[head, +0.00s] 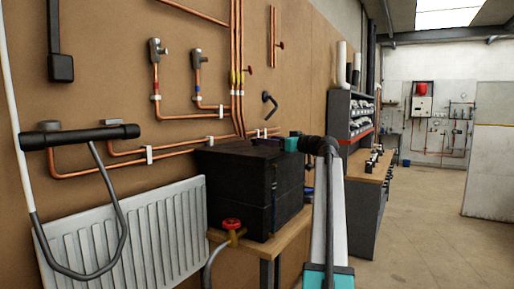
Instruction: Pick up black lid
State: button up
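A black box (245,193) stands on a wooden bench beside the radiator. Its flat black top (232,149) looks like the lid, and I cannot clearly see a seam between the two. My gripper (262,142), dark with a teal part behind it, is at the far right edge of the box top in the picture, pointing left. I cannot tell whether it touches the lid. Its fingers are too small and dark against the box to show whether they are open or shut. Nothing is seen lifted.
A white radiator (130,240) and copper pipes (190,147) are on the brown wall at left. A red-handled valve (232,224) sits at the front of the wooden bench (288,232). Grey shelving (350,120) stands farther back. The floor (430,230) at right is clear.

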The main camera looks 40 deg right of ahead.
aim_at(261, 146)
jog(key=shift+w+r+p, duration=0.1)
jog(key=shift+w+p, duration=1)
jog(key=shift+w, duration=1.55)
jog(key=c, duration=1.5)
